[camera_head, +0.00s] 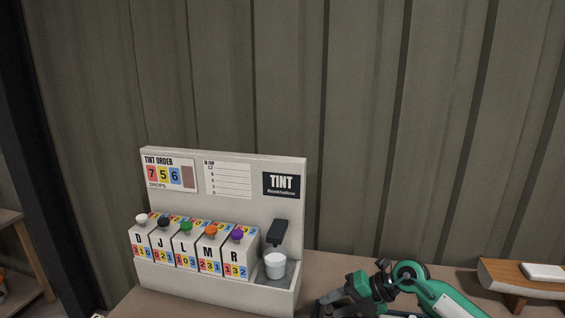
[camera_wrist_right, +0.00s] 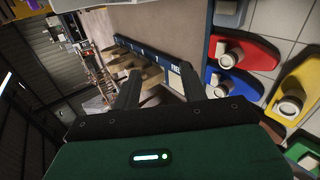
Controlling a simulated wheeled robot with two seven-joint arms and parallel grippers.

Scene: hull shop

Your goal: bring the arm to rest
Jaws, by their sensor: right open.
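My right arm (camera_head: 440,298), green with dark joints, comes in from the lower right in the head view. Its gripper (camera_head: 328,304) is low in the picture, just right of the tint stand and apart from it, with its tips partly cut off by the bottom edge. In the right wrist view the two dark fingers (camera_wrist_right: 158,85) stand apart with nothing between them. The gripper is open and empty. My left gripper is in neither view.
A tint stand (camera_head: 225,170) holds several lettered boxes with coloured knobs. A white cup (camera_head: 275,265) stands under its dark spout (camera_head: 279,233). A wooden hull-like piece (camera_head: 525,280) is at right. The wrist view shows red (camera_wrist_right: 245,50), blue (camera_wrist_right: 234,84) and yellow (camera_wrist_right: 295,92) pieces.

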